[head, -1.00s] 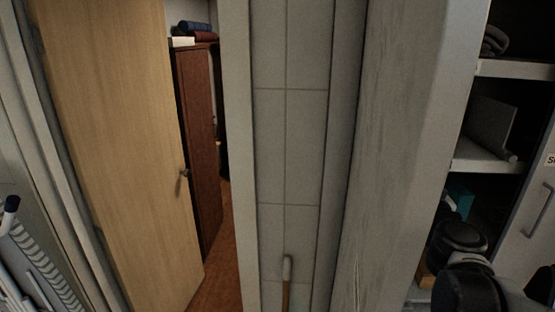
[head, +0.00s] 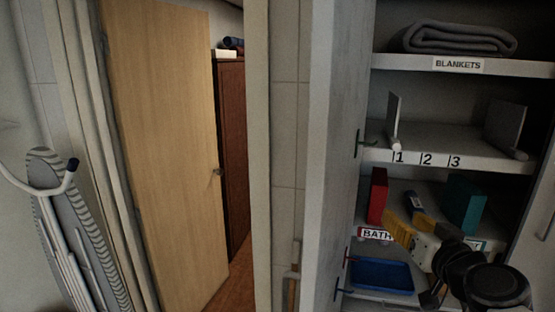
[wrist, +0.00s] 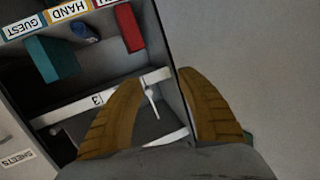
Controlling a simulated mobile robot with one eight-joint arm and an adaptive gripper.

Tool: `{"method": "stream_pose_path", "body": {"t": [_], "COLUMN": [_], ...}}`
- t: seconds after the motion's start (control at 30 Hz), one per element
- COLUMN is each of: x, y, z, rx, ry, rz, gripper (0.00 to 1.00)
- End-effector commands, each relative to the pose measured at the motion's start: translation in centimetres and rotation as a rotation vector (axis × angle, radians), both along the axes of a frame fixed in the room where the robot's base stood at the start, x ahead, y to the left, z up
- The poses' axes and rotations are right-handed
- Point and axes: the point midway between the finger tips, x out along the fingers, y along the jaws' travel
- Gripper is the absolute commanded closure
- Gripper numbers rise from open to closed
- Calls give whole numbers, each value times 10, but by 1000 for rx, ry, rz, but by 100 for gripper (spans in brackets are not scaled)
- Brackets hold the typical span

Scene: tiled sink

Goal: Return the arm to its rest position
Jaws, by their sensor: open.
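My gripper (head: 398,232) is at the lower right of the head view, in front of the lower shelves of an open cupboard. Its two yellow fingers are apart with nothing between them. In the wrist view my gripper (wrist: 162,84) also shows open and empty, with cupboard shelves beyond the fingers. My dark arm reaches in from the lower right of the head view. It hides part of the lower shelf and its labels.
The cupboard holds a folded grey blanket (head: 460,38), a red box (head: 377,196), a teal box (head: 463,203) and a blue tray (head: 381,275). Its open door (head: 338,150) stands left of my gripper. A wooden door (head: 165,150) and an ironing board (head: 65,220) are further left.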

Motion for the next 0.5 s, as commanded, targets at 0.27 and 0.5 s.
{"method": "stream_pose_path", "body": {"t": [0.27,0.5], "x": [-61,-142], "y": [89,94], "z": [-149,-272], "rx": [-22,-97], "ry": [336,689], "rz": [201,141], "gripper": [55,55]}}
